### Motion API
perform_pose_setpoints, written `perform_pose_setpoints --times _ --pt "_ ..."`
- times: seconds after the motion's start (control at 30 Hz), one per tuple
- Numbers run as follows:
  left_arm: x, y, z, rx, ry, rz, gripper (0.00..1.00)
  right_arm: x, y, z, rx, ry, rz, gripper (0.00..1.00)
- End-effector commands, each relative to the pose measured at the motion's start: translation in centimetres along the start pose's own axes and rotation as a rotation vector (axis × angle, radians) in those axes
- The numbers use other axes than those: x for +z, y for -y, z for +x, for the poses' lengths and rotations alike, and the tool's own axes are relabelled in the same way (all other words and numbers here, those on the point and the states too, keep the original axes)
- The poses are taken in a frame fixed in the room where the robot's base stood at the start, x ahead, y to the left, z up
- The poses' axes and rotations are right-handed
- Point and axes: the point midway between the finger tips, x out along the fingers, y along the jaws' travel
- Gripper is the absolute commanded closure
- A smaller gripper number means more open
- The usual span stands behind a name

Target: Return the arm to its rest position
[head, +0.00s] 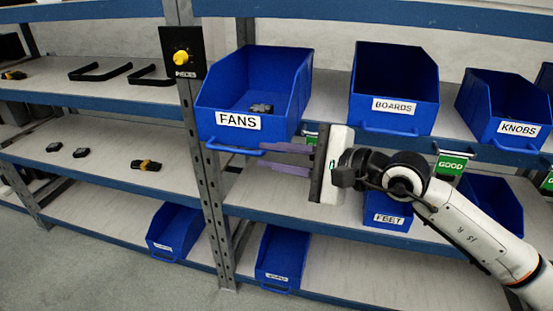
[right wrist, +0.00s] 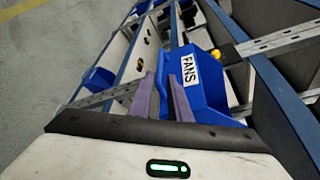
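My right gripper (head: 288,158) is in front of the shelf, just below and right of the blue FANS bin (head: 242,122). Its two purple fingers point left and stand apart, with nothing seen between them. In the right wrist view the fingers (right wrist: 163,97) are also apart, with the FANS bin (right wrist: 205,105) just beyond them. I cannot tell whether a finger touches the bin. The FANS bin holds a small dark part (head: 261,108). My right arm (head: 470,228) reaches in from the lower right. My left gripper does not show.
A BOARDS bin (head: 394,88) and a KNOBS bin (head: 505,108) stand right on the same shelf. A FEET bin (head: 388,213) is partly behind my arm. A metal post (head: 205,165) with a yellow knob (head: 181,56) stands left. Lower bins (head: 174,230) sit below; the floor (head: 90,265) is clear.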

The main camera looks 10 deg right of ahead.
Motion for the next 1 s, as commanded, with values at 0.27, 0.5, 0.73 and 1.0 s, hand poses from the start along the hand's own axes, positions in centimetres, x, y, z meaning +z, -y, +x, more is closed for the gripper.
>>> perform_pose_setpoints --times 0.27,0.5,0.73,1.0 --pt "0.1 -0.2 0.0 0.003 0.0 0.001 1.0 0.1 0.0 -0.9 0.001 0.001 0.001 0.83" --pt "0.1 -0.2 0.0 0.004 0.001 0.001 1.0 0.5 -0.7 -0.7 0.002 0.026 0.059 0.83" --pt "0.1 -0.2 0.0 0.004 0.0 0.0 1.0 3.7 -5.6 -0.5 -0.023 0.278 0.843 0.83" --pt "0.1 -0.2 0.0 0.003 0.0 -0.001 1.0 -3.4 -12.0 -3.5 -0.282 0.5 2.284 0.83"
